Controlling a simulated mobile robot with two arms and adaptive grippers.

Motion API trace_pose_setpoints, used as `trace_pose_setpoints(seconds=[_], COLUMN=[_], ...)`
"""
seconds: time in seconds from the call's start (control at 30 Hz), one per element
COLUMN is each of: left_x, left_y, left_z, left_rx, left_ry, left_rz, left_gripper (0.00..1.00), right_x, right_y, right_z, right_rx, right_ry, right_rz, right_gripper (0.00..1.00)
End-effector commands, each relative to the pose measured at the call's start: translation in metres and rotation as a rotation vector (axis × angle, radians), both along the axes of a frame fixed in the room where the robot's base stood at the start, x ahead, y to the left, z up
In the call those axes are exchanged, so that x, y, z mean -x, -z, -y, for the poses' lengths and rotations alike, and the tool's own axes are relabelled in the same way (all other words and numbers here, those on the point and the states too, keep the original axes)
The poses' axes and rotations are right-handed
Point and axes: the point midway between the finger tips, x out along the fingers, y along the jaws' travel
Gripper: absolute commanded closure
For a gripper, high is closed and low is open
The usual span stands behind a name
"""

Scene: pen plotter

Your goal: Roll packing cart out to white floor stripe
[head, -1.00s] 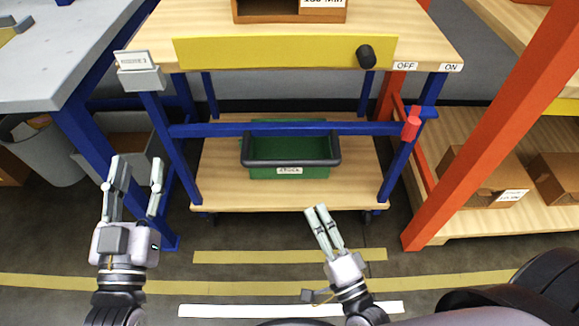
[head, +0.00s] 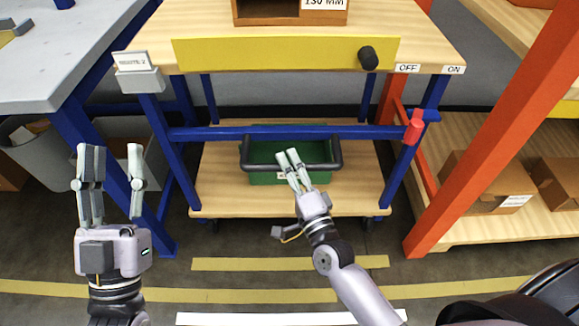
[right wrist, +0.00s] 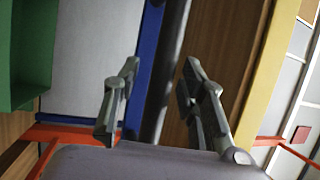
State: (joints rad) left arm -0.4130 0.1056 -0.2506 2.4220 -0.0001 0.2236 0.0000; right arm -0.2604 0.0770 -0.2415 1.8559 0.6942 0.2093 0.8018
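The packing cart has a wooden top (head: 300,52), a blue frame and a low wooden shelf (head: 235,200). A dark U-shaped handle (head: 262,167) meets its blue crossbar (head: 215,132), in front of a green bin (head: 265,178). My right gripper (head: 287,156) is open at the handle's middle. In the right wrist view, the dark handle bar (right wrist: 169,75) runs between the spread fingers (right wrist: 156,75); contact cannot be told. My left gripper (head: 109,150) is open and empty, left of the cart. The white floor stripe (head: 240,319) lies at the bottom, partly hidden by my right arm.
A red grip (head: 414,131) sits on the cart's right side, below OFF and ON labels. A grey table (head: 60,65) stands left, an orange post (head: 490,130) and shelves right. Yellow floor stripes (head: 230,264) cross the clear floor before the cart.

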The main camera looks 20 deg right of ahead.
Motion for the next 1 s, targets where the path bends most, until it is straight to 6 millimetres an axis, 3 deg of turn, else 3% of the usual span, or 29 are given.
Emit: trace_pose_setpoints(seconds=[0.17,0.73,1.0], left_x=[-0.0001,-0.0003,-0.0004], left_y=[-0.0001,0.0005,0.0006], left_z=[0.0,0.0,0.0], left_rx=[0.0,-0.001,-0.001], left_ry=[0.0,0.0,0.0], left_rz=[0.0,-0.002,-0.003], left_gripper=[0.6,0.6,0.6], right_x=[0.0001,0.0003,0.0005], right_y=[0.0,0.0003,0.0005], right_z=[0.0002,0.0003,0.0003], right_rx=[0.0,0.001,0.001], right_ry=[0.0,0.0,0.0], right_rz=[0.0,0.0,-0.001], right_gripper=[0.63,1.0,1.0])
